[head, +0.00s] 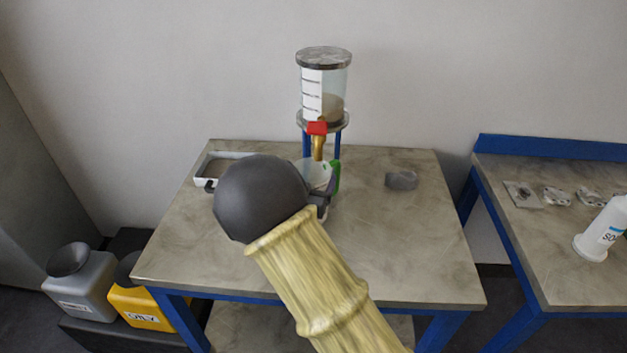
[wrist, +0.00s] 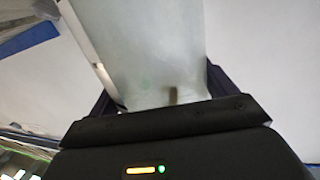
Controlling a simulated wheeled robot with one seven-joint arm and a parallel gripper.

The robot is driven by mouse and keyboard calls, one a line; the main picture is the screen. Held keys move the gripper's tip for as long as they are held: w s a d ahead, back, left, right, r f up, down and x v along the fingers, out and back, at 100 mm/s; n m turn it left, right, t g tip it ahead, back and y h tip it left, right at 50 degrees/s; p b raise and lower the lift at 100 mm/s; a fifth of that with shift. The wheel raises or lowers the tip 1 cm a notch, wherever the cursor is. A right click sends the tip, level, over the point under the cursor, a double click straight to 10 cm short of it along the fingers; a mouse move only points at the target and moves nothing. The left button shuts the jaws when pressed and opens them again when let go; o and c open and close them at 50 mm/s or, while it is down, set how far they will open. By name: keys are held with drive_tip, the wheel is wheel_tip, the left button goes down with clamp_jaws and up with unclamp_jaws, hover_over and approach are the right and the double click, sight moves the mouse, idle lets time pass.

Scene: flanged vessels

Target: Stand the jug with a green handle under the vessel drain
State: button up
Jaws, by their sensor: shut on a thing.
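The jug (head: 315,172) is translucent, with a green handle (head: 336,177) on its right side. It is below the brass drain (head: 319,148) of the clear vessel (head: 334,82), by the vessel's blue stand. My gripper (head: 323,196) is shut on the jug; my dark arm joint hides much of the gripper and the jug's lower part. In the wrist view the pale jug wall (wrist: 150,50) fills the space between the fingers. I cannot tell whether the jug's base touches the table. The vessel holds brownish matter low down, and a red valve lever (head: 316,128) sits above the drain.
A white-rimmed tray (head: 203,165) lies left of the jug on the worktable (head: 420,260). A small grey lump (head: 401,180) lies to the right. A side bench (head: 560,250) holds a white bottle (head: 602,232) and small parts. Grey (head: 85,285) and yellow (head: 140,305) containers stand at lower left.

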drive_tip(key=shift+s+a+f+b, duration=0.1)
drive_tip(key=shift+s+f+b, duration=0.1)
drive_tip(key=shift+f, duration=0.25)
drive_tip(key=shift+s+a+f+b, duration=0.1)
drive_tip(key=shift+f+b, duration=0.05)
drive_tip(key=shift+f, duration=0.3)
drive_tip(key=o, duration=0.9)
drive_tip(key=shift+w, duration=0.1)
drive_tip(key=shift+r, duration=0.1)
drive_tip(key=b+v, duration=0.1)
drive_tip(key=v, duration=1.1)
drive_tip(key=shift+d, duration=0.2)
